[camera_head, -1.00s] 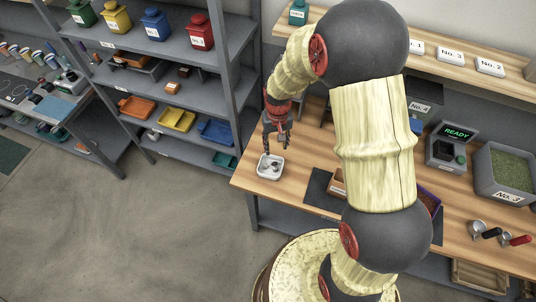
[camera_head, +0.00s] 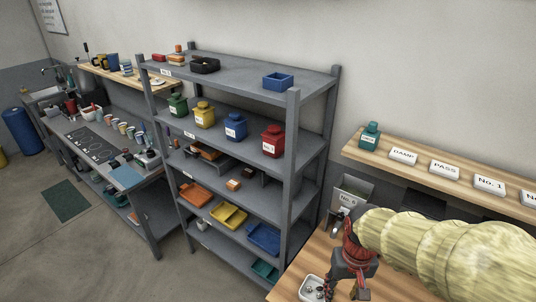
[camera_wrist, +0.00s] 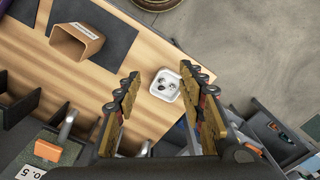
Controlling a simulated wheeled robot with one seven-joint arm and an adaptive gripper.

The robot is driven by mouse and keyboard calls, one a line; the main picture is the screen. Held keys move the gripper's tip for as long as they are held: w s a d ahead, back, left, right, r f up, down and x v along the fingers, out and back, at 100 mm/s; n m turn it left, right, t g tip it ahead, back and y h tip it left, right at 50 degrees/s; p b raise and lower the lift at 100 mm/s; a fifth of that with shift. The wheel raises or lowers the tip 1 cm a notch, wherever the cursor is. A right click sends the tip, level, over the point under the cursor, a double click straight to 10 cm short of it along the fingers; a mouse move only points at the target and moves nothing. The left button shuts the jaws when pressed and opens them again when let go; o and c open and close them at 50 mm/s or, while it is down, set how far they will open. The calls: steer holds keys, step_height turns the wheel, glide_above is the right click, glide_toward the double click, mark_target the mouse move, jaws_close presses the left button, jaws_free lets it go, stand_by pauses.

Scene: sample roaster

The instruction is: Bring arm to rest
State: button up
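My arm comes in from the lower right in the head view, with pale, bark-like links. My gripper (camera_head: 345,290) hangs low over the left end of the wooden worktop (camera_head: 292,283). In the wrist view my gripper (camera_wrist: 160,74) has its two fingers spread wide with nothing between them. A small white tray (camera_head: 309,289) sits on the worktop beside the gripper in the head view. In the wrist view the white tray (camera_wrist: 158,92) lies below and beyond the fingertips, near the worktop edge, with a few small objects in it.
A grey shelf rack (camera_head: 292,150) with coloured canisters and bins stands left of the worktop. A wall shelf (camera_head: 420,165) with labelled cards runs above it. A brown open box (camera_wrist: 80,42) stands on a dark mat (camera_wrist: 115,25). The floor at left has free room.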

steer(key=s+r+t+b, duration=0.5)
steer(key=s+r+b, duration=0.1)
steer(key=s+b, duration=0.2)
steer(key=shift+w+r, duration=0.1)
steer(key=shift+c, duration=0.2)
stand_by(0.8)
